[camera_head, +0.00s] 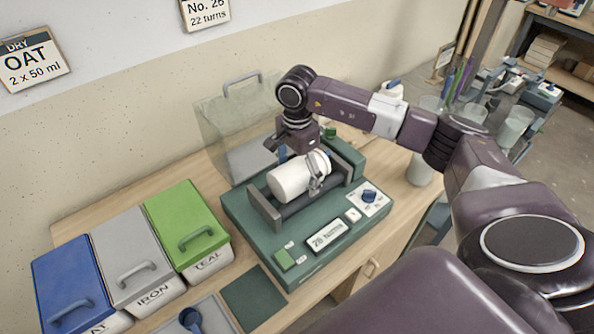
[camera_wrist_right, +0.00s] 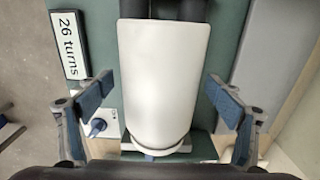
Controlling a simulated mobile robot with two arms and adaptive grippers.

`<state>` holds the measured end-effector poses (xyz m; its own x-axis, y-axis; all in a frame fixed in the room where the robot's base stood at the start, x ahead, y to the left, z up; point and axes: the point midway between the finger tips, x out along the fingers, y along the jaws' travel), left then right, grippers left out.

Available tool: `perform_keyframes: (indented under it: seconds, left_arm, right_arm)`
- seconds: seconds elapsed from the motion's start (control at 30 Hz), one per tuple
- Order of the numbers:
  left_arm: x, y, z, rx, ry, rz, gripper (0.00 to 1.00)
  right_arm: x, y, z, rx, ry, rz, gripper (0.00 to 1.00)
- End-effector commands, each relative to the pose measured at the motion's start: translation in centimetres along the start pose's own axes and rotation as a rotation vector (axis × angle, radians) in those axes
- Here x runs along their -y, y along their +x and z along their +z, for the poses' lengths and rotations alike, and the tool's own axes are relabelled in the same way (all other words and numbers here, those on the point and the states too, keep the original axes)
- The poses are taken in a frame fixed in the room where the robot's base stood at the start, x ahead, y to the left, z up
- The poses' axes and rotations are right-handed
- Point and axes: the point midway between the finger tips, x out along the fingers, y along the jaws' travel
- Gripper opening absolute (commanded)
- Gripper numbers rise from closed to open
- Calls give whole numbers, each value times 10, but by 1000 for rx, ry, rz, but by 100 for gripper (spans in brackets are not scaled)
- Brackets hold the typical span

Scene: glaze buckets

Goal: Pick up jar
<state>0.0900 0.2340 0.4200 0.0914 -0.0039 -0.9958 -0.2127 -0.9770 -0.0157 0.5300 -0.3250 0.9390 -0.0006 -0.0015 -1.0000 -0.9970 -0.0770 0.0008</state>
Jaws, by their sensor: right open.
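A white jar (camera_head: 288,179) lies on its side on the dark rollers of a green machine (camera_head: 238,216). A grey clamp-like part shows at its right end. In the right wrist view the jar (camera_wrist_right: 165,75) fills the middle, between the two blue-padded fingers. My right gripper (camera_wrist_right: 160,115) is open, with a gap between each finger and the jar. In the head view my right gripper (camera_head: 296,147) is above and just behind the jar, and the arm partly hides it. My left gripper is not in view.
The machine carries a "26 turns" display (camera_head: 327,238) and a blue knob (camera_head: 369,195). A clear raised cover (camera_head: 228,115) stands behind it. Blue (camera_head: 65,283), grey (camera_head: 128,255) and green (camera_head: 185,222) lidded bins stand at left. A dark green mat (camera_head: 253,298) lies in front.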

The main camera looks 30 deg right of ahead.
Motion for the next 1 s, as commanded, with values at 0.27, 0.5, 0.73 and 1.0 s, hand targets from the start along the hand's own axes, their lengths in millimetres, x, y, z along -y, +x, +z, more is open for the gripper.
perform_keyframes:
  seconds: [0.27,0.5,0.73,1.0]
  left_arm:
    - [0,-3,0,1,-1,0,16]
    - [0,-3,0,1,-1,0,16]
    - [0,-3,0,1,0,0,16]
    - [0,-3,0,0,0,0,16]
  right_arm:
    - [0,12,1,1,-2,-1,85]
    - [0,11,1,2,-2,-1,68]
    - [0,11,1,2,-2,-1,42]
    - [2,8,1,3,-1,-7,25]
